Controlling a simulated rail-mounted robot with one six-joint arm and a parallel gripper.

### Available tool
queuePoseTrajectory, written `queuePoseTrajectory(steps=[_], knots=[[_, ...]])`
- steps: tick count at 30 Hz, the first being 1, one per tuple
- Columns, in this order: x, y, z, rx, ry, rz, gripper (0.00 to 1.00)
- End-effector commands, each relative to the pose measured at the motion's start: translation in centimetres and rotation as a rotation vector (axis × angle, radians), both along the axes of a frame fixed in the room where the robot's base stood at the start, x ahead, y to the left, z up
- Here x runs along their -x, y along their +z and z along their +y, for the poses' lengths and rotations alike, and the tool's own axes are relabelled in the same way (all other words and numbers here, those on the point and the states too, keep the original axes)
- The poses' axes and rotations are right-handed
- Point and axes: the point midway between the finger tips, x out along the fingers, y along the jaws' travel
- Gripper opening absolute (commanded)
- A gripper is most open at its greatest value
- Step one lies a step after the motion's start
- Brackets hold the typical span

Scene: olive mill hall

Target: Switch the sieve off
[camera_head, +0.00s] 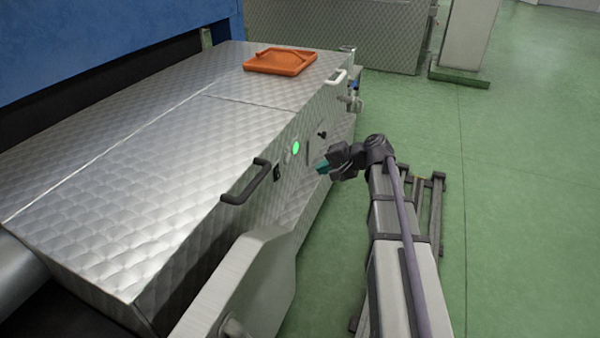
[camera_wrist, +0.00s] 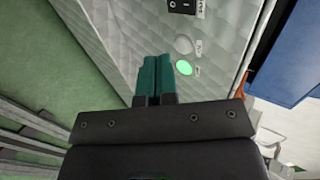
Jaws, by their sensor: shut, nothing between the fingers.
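The sieve (camera_head: 150,140) is a long quilted-metal machine, with its control panel on the side facing my arm. A green lamp (camera_head: 296,147) on it is lit; it also shows in the wrist view (camera_wrist: 184,68), beside a pale unlit round lamp (camera_wrist: 183,45). A black rocker switch (camera_head: 277,172) sits left of the lamps; in the wrist view it is at the top edge (camera_wrist: 182,6), partly cut off, with white marks and a label. My gripper (camera_head: 321,167) has teal fingers, shut and empty, in front of the panel, to the right of the switch. In the wrist view the fingertips (camera_wrist: 154,58) point towards the panel.
A black handle (camera_head: 247,182) juts from the sieve's edge near the switch. A small black knob (camera_head: 322,134) sits beyond the green lamp. An orange lid-like object (camera_head: 281,61) lies on top at the far end. Green floor (camera_head: 520,190) is open to the right.

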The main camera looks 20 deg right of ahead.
Motion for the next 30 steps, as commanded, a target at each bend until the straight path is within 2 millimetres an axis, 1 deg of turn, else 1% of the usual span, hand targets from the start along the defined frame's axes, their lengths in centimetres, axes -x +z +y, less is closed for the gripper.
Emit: queuePoseTrajectory(steps=[4,8,11,21,22,25,30], knots=[[-0.1,-0.1,0.1,0.000,0.000,0.000,0.00],[-0.7,-1.0,0.8,0.000,0.001,0.000,0.00],[-1.6,-2.3,2.0,0.000,0.001,0.000,0.00],[-5.3,-6.5,6.8,0.001,0.002,0.001,0.00],[-5.7,-6.1,7.2,0.001,0.002,0.001,0.00],[-6.7,-6.1,8.5,0.001,0.002,-0.001,0.00],[-7.4,-6.2,9.5,-0.001,-0.001,0.001,0.00]])
